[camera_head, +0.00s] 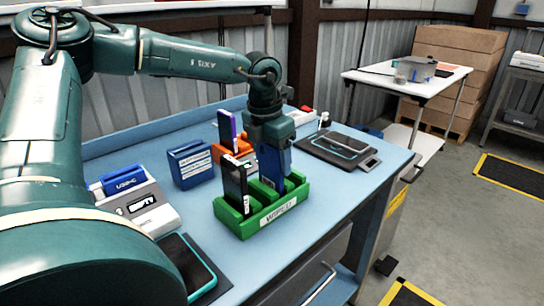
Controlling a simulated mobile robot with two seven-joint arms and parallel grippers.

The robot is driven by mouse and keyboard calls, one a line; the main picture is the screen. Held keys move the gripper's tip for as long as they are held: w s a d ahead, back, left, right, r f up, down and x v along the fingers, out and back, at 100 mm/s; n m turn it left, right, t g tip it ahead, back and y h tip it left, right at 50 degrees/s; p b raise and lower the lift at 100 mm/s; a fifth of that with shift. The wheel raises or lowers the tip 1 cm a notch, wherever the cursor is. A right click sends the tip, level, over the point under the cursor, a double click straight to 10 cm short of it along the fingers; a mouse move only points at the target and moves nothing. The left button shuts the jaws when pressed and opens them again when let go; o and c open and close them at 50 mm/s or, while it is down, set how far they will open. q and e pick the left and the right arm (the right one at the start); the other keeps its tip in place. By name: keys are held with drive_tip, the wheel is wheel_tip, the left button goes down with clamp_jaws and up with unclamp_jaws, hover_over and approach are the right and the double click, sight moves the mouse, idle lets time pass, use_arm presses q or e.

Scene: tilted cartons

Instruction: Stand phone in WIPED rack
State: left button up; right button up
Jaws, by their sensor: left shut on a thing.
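The green WIPED rack (250,223) stands on the blue workbench, its white label facing front. A black phone (235,180) stands upright in its left slot. My left gripper (271,148) is above the right part of the rack, pointing down. It is shut on a blue phone (269,166), held upright. The phone's lower end reaches down to the rack's slots; I cannot tell whether it touches the slot floor. The gripper hides the phone's upper part. My right gripper is not in view.
An orange holder (243,149) with a purple phone (226,129) stands close behind the rack. A blue box (190,164) and a white holder (150,215) are to the left. A dark phone (187,262) lies at the front. A dark pad (322,150) lies right.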

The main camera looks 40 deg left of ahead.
use_arm(q)
drive_tip(key=o, duration=1.3)
drive_tip(key=shift+c, duration=0.2)
wheel_tip(320, 180, up, 13)
drive_tip(key=s, duration=0.2)
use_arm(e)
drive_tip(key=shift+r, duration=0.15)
use_arm(q)
drive_tip(key=shift+r, duration=0.1)
wheel_tip(320, 180, up, 7)
drive_tip(key=p, duration=0.6)
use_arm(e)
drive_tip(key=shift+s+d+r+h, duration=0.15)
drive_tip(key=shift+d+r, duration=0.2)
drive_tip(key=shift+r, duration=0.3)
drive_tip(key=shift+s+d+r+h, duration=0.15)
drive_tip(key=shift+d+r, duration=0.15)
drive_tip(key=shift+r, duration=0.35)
